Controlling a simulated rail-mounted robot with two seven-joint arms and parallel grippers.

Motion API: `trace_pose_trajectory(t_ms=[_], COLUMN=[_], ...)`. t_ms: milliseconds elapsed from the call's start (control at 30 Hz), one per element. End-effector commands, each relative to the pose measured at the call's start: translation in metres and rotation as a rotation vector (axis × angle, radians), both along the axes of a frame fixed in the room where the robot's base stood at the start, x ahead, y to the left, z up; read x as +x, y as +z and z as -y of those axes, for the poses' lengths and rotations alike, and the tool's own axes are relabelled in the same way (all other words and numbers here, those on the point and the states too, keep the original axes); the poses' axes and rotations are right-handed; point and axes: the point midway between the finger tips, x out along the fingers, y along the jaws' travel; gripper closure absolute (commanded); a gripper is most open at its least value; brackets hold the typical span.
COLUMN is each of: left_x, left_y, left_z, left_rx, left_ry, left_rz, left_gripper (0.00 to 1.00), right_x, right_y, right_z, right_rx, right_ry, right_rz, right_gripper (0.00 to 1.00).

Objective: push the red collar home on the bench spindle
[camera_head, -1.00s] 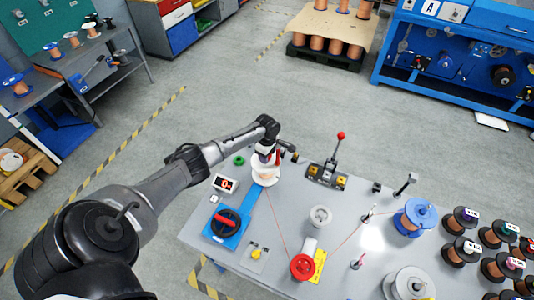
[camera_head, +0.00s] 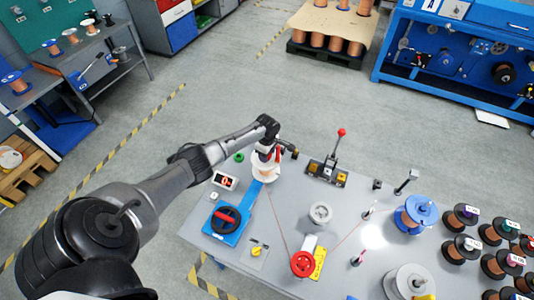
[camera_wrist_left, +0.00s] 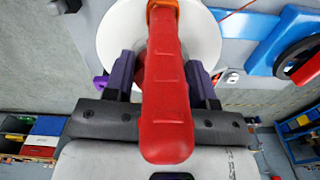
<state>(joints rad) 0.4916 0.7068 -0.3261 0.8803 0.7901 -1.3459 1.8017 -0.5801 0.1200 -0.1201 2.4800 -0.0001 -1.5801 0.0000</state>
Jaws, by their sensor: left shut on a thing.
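My left gripper (camera_head: 267,155) is at the far left corner of the grey bench, over a white-flanged spool (camera_head: 266,170). In the left wrist view the left gripper (camera_wrist_left: 163,82) has a dark finger on each side of a long red grip-like part (camera_wrist_left: 168,100), which I take to be the red collar, and is shut on it. The white flange (camera_wrist_left: 205,40) lies behind the fingers. The spindle and the collar's seat on it are hidden by the red part and the gripper. My right gripper is not in view.
On the bench (camera_head: 290,215) stand a red-knobbed lever (camera_head: 335,145), a blue-based dial (camera_head: 226,219), a small display (camera_head: 225,181), a red pulley (camera_head: 303,263) and a blue spool (camera_head: 416,213). A thin copper wire runs between the spool and pulleys. Several copper spools stand at right.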

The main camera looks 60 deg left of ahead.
Motion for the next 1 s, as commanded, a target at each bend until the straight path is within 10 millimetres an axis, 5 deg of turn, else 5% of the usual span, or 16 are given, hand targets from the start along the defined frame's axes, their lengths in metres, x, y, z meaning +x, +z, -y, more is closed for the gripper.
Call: trace_pose_trajectory(t_ms=[867,900,1000], left_x=[-0.0006,-0.0006,-0.0006], left_y=[-0.0068,-0.0069,-0.0068], left_z=[0.0001,0.0001,0.0001], left_rx=[0.0,0.0,0.0], left_ry=[0.0,0.0,0.0], left_rz=[-0.001,-0.001,-0.001], left_gripper=[0.72,0.47,0.38], right_x=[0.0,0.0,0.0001], right_y=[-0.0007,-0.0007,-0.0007], right_z=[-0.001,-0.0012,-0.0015], right_rx=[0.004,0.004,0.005], right_ry=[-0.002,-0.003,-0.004], right_rz=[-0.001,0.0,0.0], right_gripper=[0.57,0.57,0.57])
